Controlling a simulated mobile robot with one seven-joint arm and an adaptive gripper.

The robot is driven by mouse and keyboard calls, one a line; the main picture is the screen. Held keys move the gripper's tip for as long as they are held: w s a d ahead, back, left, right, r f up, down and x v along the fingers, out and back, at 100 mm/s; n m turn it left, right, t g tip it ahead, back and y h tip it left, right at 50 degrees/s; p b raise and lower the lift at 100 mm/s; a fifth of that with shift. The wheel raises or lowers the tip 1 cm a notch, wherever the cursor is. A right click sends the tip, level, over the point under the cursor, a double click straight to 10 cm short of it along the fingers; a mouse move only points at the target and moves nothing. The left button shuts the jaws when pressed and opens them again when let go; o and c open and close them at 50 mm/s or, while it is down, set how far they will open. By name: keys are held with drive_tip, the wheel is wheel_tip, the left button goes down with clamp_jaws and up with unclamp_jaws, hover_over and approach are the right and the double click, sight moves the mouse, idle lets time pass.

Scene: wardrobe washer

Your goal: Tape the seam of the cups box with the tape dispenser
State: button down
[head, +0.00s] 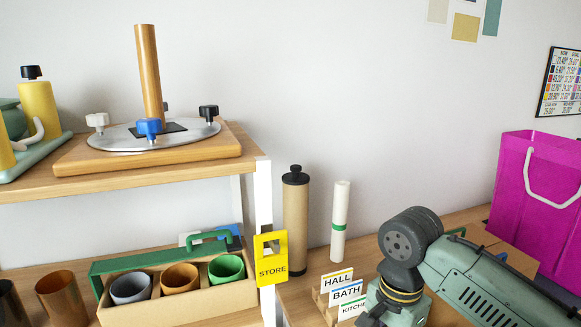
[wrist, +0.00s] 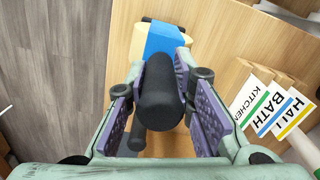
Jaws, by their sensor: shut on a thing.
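A cardboard box (head: 205,304) with a grey, an orange and a green cup in it stands on the lower surface at the left of the head view. A green piece with a handle (head: 208,237) is along its back. I cannot make out its seam. In the wrist view my gripper (wrist: 160,88) is shut on the black handle of what looks like the tape dispenser (wrist: 166,40), with blue and yellow parts beyond the fingers. In the head view my arm is at the lower right, away from the box; the fingertips and the dispenser are out of frame there.
Label cards (head: 347,292) reading HALL, BATH and KITCHEN stand close to my gripper. A yellow STORE tag (head: 271,268) hangs at the shelf post. A brown cylinder (head: 295,222) and a white roll (head: 340,222) stand behind. A magenta bag (head: 540,190) is at right. A shelf overhangs the box.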

drive_tip(key=shift+r, duration=0.1)
wheel_tip(320, 180, up, 4)
drive_tip(key=p, duration=0.4)
drive_tip(key=shift+r, duration=0.9)
drive_tip(key=c, duration=1.9)
unclamp_jaws()
clamp_jaws()
drive_tip(key=shift+c, duration=0.2)
unclamp_jaws()
clamp_jaws()
